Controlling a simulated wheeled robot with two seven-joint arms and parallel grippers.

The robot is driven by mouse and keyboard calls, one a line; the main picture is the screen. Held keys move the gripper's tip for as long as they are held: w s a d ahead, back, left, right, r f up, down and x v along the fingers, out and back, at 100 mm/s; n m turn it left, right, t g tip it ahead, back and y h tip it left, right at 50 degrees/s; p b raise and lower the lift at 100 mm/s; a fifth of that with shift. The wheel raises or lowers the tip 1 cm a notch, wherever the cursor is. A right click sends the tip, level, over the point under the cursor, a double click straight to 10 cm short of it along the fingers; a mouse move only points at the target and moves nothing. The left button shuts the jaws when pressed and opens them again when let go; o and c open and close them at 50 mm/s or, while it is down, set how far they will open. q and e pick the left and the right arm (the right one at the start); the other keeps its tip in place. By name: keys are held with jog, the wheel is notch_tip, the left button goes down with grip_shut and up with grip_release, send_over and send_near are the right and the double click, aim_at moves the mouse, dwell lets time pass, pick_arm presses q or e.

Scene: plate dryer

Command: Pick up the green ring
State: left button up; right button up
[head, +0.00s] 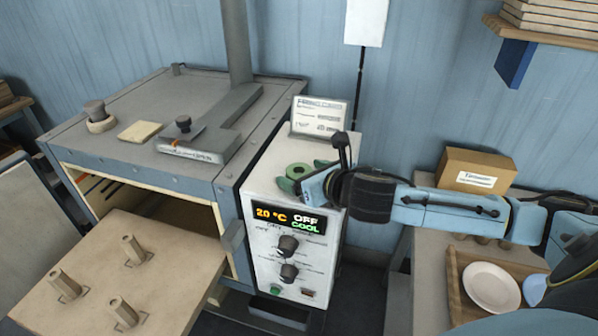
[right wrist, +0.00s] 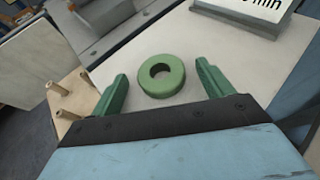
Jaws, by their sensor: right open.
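The green ring (head: 298,171) lies flat on top of the white control box (head: 270,168) in the head view. It also shows in the right wrist view (right wrist: 161,76), with its hole facing up. My right gripper (head: 303,178) is at the ring, its green fingers apart. In the right wrist view the open fingers of my right gripper (right wrist: 163,85) stand to the left and right of the ring, with a gap on each side. Neither finger visibly touches it. My left gripper is not in view.
A sign (head: 320,117) stands on the box behind the ring. The grey dryer (head: 150,100) is to the left, with a pegged board (head: 165,275) in front. At right are a cardboard box (head: 475,170) and a tray (head: 456,290) with a white plate (head: 491,287).

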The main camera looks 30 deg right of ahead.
jog(key=c, duration=1.1)
